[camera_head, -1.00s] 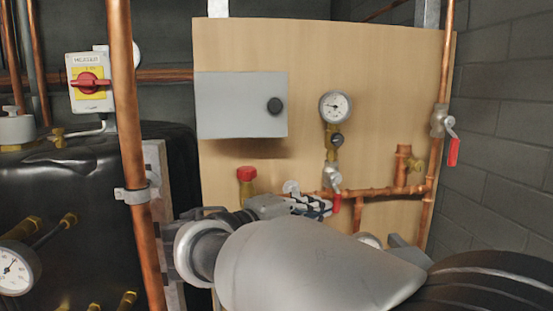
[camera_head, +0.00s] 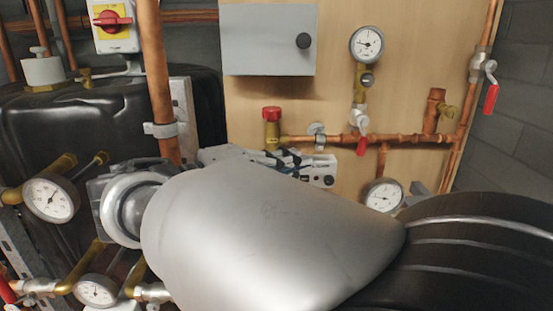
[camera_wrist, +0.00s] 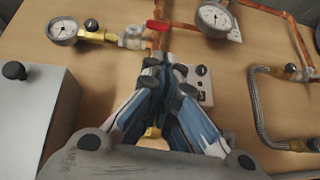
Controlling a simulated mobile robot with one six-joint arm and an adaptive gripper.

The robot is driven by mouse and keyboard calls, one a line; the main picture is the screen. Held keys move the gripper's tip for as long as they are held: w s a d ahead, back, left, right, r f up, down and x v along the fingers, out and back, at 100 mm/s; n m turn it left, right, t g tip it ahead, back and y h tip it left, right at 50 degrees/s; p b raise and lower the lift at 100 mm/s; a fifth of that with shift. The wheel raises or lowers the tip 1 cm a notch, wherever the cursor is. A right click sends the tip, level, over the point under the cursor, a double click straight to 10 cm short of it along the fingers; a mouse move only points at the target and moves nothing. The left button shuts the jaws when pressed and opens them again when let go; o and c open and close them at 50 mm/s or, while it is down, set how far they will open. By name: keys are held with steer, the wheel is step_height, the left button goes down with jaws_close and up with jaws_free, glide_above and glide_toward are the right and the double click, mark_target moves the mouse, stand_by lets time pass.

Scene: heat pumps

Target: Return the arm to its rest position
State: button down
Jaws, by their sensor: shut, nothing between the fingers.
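My arm's large grey link (camera_head: 270,235) fills the lower middle of the head view and hides much behind it. My gripper (camera_head: 288,160) shows only partly beyond it, in front of the wooden board (camera_head: 400,100). In the wrist view my gripper (camera_wrist: 162,75) has its two blue and black fingers drawn together at the tips, empty. The tips appear in front of the board's copper pipe and beside a small grey control box (camera_wrist: 200,85); I cannot tell the gap to them.
A grey cabinet (camera_head: 265,40), a pressure gauge (camera_head: 367,44) and a red-capped brass fitting (camera_head: 272,127) are on the board. A vertical copper pipe (camera_head: 155,80) and black tank (camera_head: 100,125) are left. Gauges (camera_head: 50,198) stand lower left. A braided hose (camera_wrist: 258,105) is right in the wrist view.

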steer(key=s+d+f+m+g+y, duration=0.1)
steer(key=s+d+f+g+y, duration=0.15)
steer(key=s+d+f, duration=0.35)
steer(key=s+d+f+g+y, duration=0.2)
steer(key=s+d+f+g, duration=0.15)
steer(key=d, duration=0.45)
steer(key=s+a+f+m+y, duration=0.2)
steer(key=s+f+y, duration=0.3)
steer(key=s+f, duration=0.1)
steer(key=s+a+f+m+t+y, duration=0.1)
steer(key=s+f+m+y, duration=0.2)
steer(key=s+f, duration=0.3)
steer(key=shift+s+a+f+y, duration=0.25)
steer(key=shift+a+f+y, duration=0.2)
steer(key=shift+y, duration=0.4)
steer(key=shift+r, duration=0.1)
